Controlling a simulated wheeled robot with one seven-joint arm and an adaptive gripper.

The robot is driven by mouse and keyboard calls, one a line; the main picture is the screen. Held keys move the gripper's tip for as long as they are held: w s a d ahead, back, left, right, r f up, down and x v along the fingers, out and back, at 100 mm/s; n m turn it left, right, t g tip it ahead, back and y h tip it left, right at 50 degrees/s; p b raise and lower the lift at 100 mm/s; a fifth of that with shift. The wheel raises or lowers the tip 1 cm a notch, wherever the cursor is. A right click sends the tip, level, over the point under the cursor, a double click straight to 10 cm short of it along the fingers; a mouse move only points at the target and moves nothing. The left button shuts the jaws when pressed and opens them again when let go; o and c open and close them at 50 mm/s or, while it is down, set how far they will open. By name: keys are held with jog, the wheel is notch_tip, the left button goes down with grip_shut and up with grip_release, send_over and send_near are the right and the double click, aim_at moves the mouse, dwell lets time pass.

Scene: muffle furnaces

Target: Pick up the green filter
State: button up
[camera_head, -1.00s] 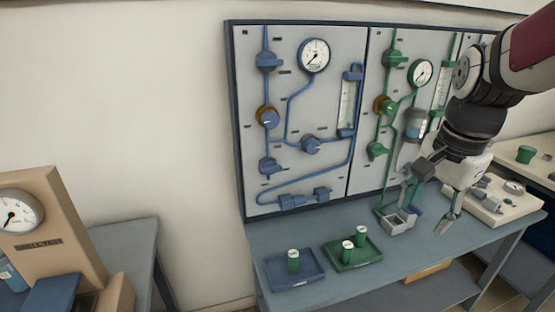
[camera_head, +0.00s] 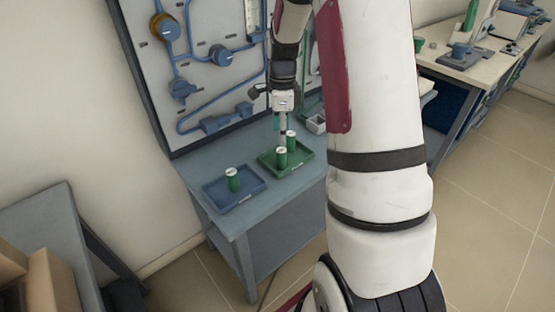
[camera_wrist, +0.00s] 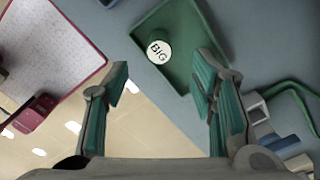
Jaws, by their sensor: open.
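A third green filter (camera_head: 233,180) stands in the blue tray (camera_head: 212,194) to the left. My gripper (camera_head: 283,128) is above the green tray, near the rear filter, pointing down. In the wrist view my gripper (camera_wrist: 161,78) is open and empty, its fingers spread. A filter whose white top reads "BIG" (camera_wrist: 158,52) stands in the green tray (camera_wrist: 180,78), beyond and roughly between the fingertips. The other is not seen there.
The panel (camera_head: 150,75) with blue piping stands behind the bench. A grey box (camera_head: 316,124) sits right of the green tray, partly hidden by my arm. Another table (camera_head: 45,215) is at the left. The bench around the blue tray is clear.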

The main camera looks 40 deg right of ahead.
aim_at(281, 150)
notch_tip(281, 150, down, 8)
jog(key=shift+f+b, duration=0.2)
jog(key=shift+b, duration=0.2)
grip_shut()
